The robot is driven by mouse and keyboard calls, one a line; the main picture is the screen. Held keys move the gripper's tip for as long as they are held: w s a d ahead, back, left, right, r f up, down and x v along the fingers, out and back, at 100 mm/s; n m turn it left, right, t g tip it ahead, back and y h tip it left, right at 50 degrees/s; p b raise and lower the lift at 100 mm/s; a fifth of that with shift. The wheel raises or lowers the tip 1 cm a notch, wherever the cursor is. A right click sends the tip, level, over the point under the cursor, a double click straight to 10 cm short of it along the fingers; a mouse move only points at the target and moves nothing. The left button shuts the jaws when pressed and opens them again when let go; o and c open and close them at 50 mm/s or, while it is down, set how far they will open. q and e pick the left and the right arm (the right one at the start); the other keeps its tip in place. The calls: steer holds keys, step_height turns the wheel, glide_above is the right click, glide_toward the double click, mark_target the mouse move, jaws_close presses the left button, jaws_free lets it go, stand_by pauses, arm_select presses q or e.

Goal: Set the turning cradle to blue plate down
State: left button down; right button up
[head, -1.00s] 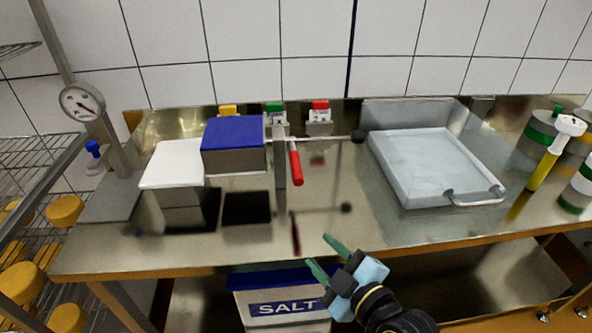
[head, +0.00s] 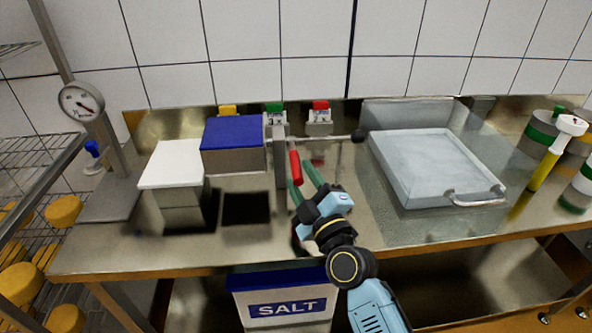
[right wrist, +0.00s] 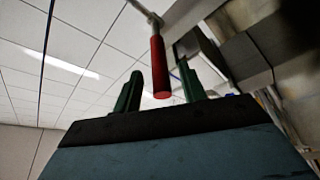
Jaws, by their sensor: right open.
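The turning cradle stands at the middle left of the steel table, with its blue plate (head: 234,131) facing up on top of a grey block. A white plate (head: 172,164) lies to its left, a little lower. A red handle (head: 295,165) hangs down at the cradle's right side, by a grey post (head: 279,160). My right gripper (head: 303,178) is open just below the handle, its green fingers pointing up toward it. In the right wrist view the red handle (right wrist: 160,68) shows between the two fingers (right wrist: 157,88), apparently not gripped. My left gripper is not in view.
A grey tray (head: 430,165) with a metal handle lies to the right. A press gauge (head: 82,102) stands left. A salt bin (head: 285,305) is under the table edge.

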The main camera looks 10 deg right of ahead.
mark_target(291, 161)
steer(key=shift+x, duration=1.55)
jaws_close()
